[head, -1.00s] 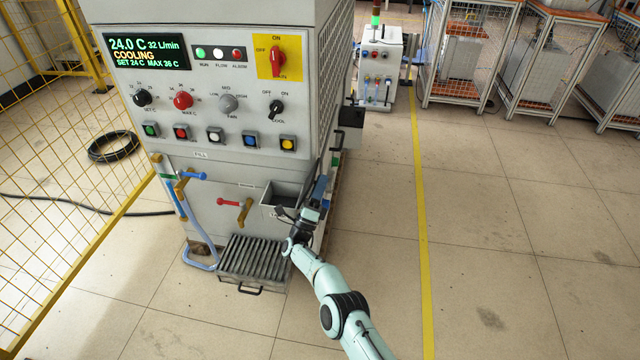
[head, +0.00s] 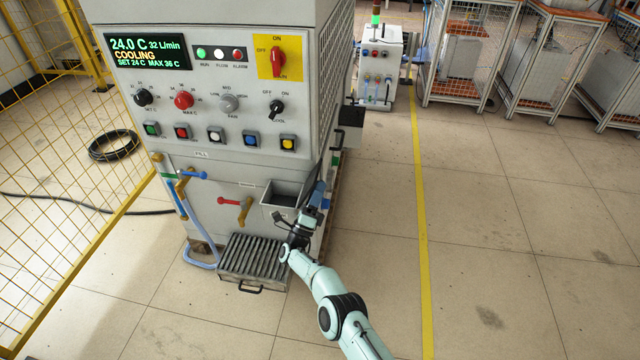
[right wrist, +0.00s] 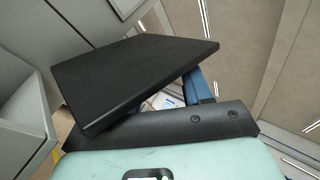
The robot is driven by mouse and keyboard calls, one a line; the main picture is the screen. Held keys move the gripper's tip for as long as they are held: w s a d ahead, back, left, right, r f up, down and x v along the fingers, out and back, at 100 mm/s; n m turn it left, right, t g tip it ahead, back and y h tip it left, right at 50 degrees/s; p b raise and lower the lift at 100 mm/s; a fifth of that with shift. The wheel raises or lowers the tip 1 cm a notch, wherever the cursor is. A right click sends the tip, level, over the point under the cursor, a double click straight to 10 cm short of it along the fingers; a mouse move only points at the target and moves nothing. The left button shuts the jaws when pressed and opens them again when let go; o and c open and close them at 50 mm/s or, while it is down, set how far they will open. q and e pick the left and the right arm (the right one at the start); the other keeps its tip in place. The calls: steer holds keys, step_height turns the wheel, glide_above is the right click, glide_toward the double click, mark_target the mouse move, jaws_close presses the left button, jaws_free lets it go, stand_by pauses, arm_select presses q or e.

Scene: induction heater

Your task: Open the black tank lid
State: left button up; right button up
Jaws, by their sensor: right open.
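The black lid (right wrist: 130,75) is a flat dark plate filling the middle of the right wrist view, tilted across the picture. My right gripper (head: 319,191) is open beside the right front edge of the grey machine, next to a small grey open-topped tank (head: 284,193). Its blue fingers also show in the right wrist view (right wrist: 190,88), partly hidden behind the plate. I cannot tell whether they touch it. My left gripper is not in view.
The machine's control panel (head: 200,95) rises above the tank. A slatted grate (head: 254,258) with a handle lies below. A yellow mesh fence (head: 60,190) stands at left.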

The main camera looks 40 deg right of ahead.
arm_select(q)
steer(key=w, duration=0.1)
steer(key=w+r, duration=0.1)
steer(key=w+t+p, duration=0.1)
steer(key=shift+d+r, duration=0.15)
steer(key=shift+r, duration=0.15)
arm_select(e)
steer(key=v, duration=1.1)
steer(key=shift+a, duration=0.15)
steer(key=shift+f, duration=0.15)
